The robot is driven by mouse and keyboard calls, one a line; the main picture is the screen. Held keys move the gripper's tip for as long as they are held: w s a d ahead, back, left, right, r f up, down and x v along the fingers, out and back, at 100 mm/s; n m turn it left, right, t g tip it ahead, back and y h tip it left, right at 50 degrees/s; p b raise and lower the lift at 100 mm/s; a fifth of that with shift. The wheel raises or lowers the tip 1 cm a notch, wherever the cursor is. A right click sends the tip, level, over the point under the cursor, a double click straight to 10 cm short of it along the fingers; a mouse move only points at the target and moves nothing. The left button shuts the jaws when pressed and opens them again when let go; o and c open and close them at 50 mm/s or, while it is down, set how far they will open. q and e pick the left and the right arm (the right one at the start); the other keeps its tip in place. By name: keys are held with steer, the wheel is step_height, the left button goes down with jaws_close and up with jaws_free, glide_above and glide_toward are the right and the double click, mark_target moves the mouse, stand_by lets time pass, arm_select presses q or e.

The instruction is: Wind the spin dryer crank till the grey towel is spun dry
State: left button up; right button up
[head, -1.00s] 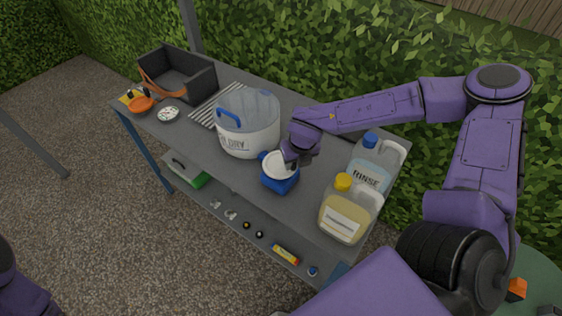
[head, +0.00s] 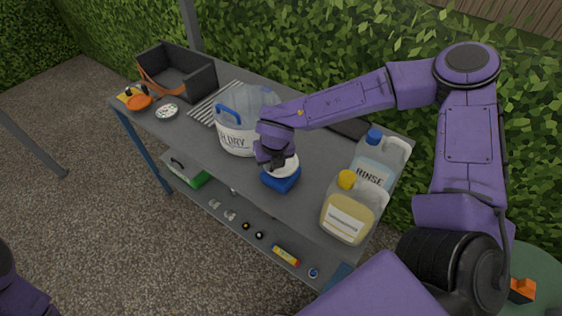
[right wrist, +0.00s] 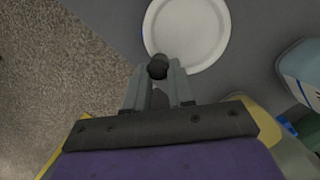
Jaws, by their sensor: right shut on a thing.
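The spin dryer is a translucent tub (head: 237,140) marked "DRY", with a blue handle, on the grey table. Beside it, toward the table's front edge, stands a blue unit (head: 281,181) with a round white top. The right wrist view shows this white disc (right wrist: 190,30) from above, with a dark knob (right wrist: 157,68) at its near edge. My right gripper (head: 273,160) is over the white disc, fingers closed around the knob; it also shows in the right wrist view (right wrist: 158,78). It partly hides the disc and tub. I cannot make out the grey towel. My left gripper is out of view.
A rinse jug (head: 372,172) and a yellowish jug (head: 345,210) stand to the right of the blue unit. A dark open bin (head: 180,80), an orange item (head: 139,102) and a small round dish (head: 167,111) are at the left. A lower shelf holds small items.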

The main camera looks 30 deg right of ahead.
steer(key=o, duration=0.7)
steer(key=shift+d, duration=0.1)
steer(key=shift+s+d, duration=0.15)
steer(key=shift+w+a, duration=0.3)
steer(key=shift+w, duration=0.1)
steer(key=c, duration=0.7)
steer(key=w, duration=0.2)
steer(key=w+d, duration=0.1)
steer(key=w, duration=0.1)
steer(key=w+d, duration=0.1)
steer(key=w, duration=0.1)
steer(key=shift+r, duration=0.1)
steer(key=shift+w+d, duration=0.2)
steer(key=shift+d, duration=0.1)
steer(key=shift+d+f, duration=0.15)
steer(key=shift+f, duration=0.05)
